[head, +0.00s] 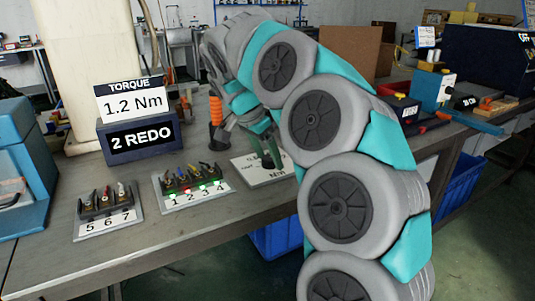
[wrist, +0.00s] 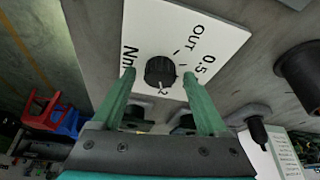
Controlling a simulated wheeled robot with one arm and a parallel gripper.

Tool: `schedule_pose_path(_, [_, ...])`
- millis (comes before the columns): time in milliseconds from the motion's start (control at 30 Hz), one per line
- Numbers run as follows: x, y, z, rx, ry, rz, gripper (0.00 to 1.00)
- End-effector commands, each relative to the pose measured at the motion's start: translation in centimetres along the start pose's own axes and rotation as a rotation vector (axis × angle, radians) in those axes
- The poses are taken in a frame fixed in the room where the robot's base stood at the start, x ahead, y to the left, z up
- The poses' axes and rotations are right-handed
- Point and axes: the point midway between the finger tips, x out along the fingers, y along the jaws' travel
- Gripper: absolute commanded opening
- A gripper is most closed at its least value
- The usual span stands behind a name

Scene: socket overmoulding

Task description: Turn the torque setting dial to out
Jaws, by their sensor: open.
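The torque dial is a black round knob (wrist: 160,71) on a white plate (wrist: 222,40) in the wrist view. The plate is marked OUT, 0.5 and Nm. A small light mark shows at the knob's lower edge, away from OUT; its exact setting is unclear. My gripper (wrist: 159,77) is open, its green fingers on either side of the knob, with gaps visible; I cannot tell if either touches.
A display (head: 140,128) reads TORQUE 1.2 Nm and 2 REDO. Left of the dial plate stand a rack numbered 1 to 4 (head: 190,198) and a rack numbered 5 to 7 (head: 108,222). An orange-and-black tool (head: 216,120) stands close behind my gripper.

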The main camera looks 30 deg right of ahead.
Motion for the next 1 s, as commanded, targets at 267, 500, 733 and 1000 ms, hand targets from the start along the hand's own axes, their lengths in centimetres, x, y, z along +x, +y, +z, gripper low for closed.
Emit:
schedule_pose_path(267, [0.06, 0.00, -0.01, 0.000, 0.000, 0.000, 0.73])
schedule_pose_path(500, [0.05, 0.01, -0.02, 0.000, 0.001, 0.000, 0.46])
schedule_pose_path(733, [0.04, 0.00, -0.02, 0.000, 0.001, 0.000, 0.20])
schedule_pose_path(1000, [0.04, 0.00, -0.02, 0.000, 0.001, 0.000, 0.00])
